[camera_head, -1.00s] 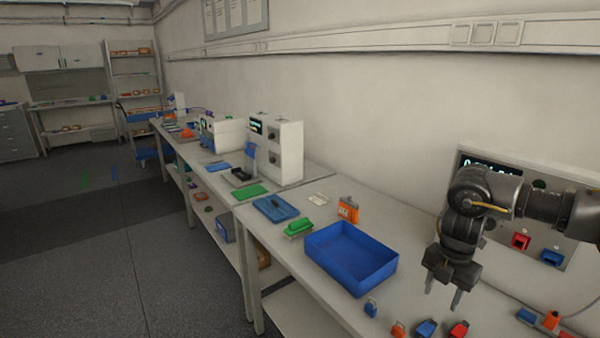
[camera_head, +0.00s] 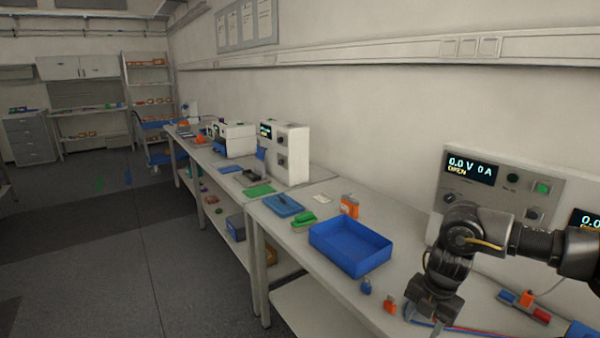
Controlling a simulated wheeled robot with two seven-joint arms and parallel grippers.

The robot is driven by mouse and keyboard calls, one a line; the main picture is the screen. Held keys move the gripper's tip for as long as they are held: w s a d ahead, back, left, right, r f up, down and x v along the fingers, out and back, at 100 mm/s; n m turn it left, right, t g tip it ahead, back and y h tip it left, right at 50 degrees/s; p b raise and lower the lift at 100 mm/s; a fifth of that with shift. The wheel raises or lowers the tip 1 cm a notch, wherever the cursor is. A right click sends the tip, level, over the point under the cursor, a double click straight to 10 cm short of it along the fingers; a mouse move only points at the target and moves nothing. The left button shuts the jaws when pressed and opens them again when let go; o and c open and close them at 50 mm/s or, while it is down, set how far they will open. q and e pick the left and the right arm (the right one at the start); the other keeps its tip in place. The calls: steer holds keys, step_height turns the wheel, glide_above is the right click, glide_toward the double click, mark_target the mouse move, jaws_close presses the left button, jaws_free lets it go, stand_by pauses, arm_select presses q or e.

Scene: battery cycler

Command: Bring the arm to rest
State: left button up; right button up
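My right gripper (camera_head: 424,316) hangs from the arm that comes in from the right. It points down over the front of the bench, to the right of the blue bin. Its two fingers look apart, and I see nothing held between them. Red and blue leads (camera_head: 470,330) run beside and behind the fingertips; whether they touch is unclear. The cycler panel (camera_head: 500,190) stands behind the arm, its display reading 0.0 V, 0 A, OPEN. My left gripper is not in view.
An empty-looking blue bin (camera_head: 350,247) sits on the bench (camera_head: 310,285). A small blue piece (camera_head: 366,287) and an orange piece (camera_head: 390,304) lie in front. An orange device (camera_head: 349,206), a green piece (camera_head: 304,220) and a blue tray (camera_head: 283,205) are farther left. Open floor lies left.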

steer(key=s+a+f+n+t+y, duration=0.1)
steer(key=s+a+f+y, duration=0.2)
steer(key=a, duration=0.6)
steer(key=s+a+f+n+y, duration=0.1)
steer(key=s+a+f, duration=0.1)
steer(key=a+f, duration=0.45)
steer(key=s+a+r+m+t+y, duration=0.2)
steer(key=s+a+m+y, duration=0.1)
steer(key=a, duration=0.5)
steer(key=s+a+r+m+t+y, duration=0.1)
steer(key=s+a+m+t+y, duration=0.15)
steer(key=a, duration=0.45)
steer(key=s+d+f+m+g+h, duration=0.1)
steer(key=s+d+f+m+h, duration=0.4)
steer(key=s+d+m, duration=0.65)
steer(key=s+d+f+m+g+h, duration=0.1)
steer(key=s+d+f+m+h, duration=0.4)
steer(key=s+d+m, duration=0.7)
steer(key=d+f+n+g, duration=0.2)
steer(key=d+f+n, duration=0.1)
steer(key=f, duration=2.5)
steer(key=s+d+f+g, duration=0.1)
steer(key=s+d+f, duration=0.2)
steer(key=s+f, duration=1.1)
steer(key=shift+s, duration=1)
